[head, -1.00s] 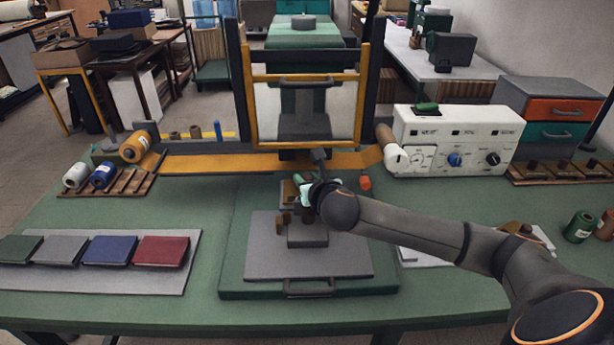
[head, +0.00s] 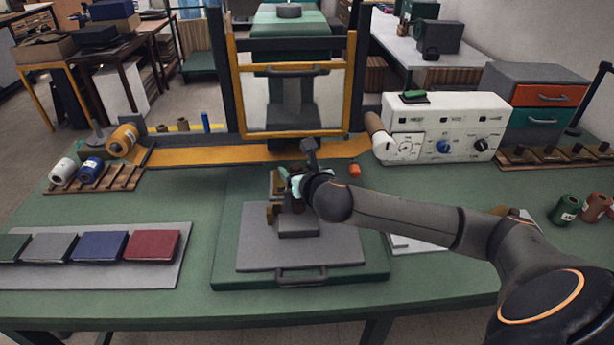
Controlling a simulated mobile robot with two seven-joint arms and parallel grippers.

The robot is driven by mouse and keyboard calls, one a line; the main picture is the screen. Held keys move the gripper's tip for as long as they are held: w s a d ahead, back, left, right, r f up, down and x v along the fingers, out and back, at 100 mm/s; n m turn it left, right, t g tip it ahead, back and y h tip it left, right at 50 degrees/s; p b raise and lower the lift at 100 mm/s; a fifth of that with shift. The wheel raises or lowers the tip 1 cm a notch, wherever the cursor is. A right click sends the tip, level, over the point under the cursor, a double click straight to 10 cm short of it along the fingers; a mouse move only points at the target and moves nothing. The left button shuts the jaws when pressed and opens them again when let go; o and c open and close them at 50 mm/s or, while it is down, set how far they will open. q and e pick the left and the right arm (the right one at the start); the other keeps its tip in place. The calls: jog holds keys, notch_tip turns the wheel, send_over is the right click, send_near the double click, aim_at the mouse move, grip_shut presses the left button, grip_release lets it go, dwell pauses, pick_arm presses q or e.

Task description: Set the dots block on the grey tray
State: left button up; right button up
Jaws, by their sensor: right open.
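My right gripper (head: 290,188) is open over the back part of the press bed in the head view, its jaws partly hidden behind its own wrist. Below and beside it are brown and grey pieces, including a grey block (head: 298,227) on the grey plate of the press. I cannot tell whether the jaws touch any of them. No dot pattern can be made out, so I cannot tell which block is the dots block. My left gripper is not in view.
The press frame (head: 232,95) stands upright behind the gripper. A white control box (head: 440,127) is at the right, beside a rack of several knobbed tools (head: 552,158). Green table is clear between the left tray and press.

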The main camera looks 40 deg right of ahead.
jog(key=v, duration=1.1)
jog(key=s+a+f+m+g+y, duration=0.2)
jog(key=s+a+f+m+g, duration=0.3)
jog(key=s+f+m, duration=0.8)
jog(key=s+a+f+m+g+y, duration=0.2)
jog(key=s+a+f+m+g, duration=0.45)
jog(key=m, duration=1.15)
notch_tip(320, 180, down, 13)
jog(key=w+a+t+y, duration=0.2)
jog(key=a+t, duration=0.1)
jog(key=t, duration=0.5)
jog(key=shift+w, duration=0.25)
jog(key=shift+r, duration=0.1)
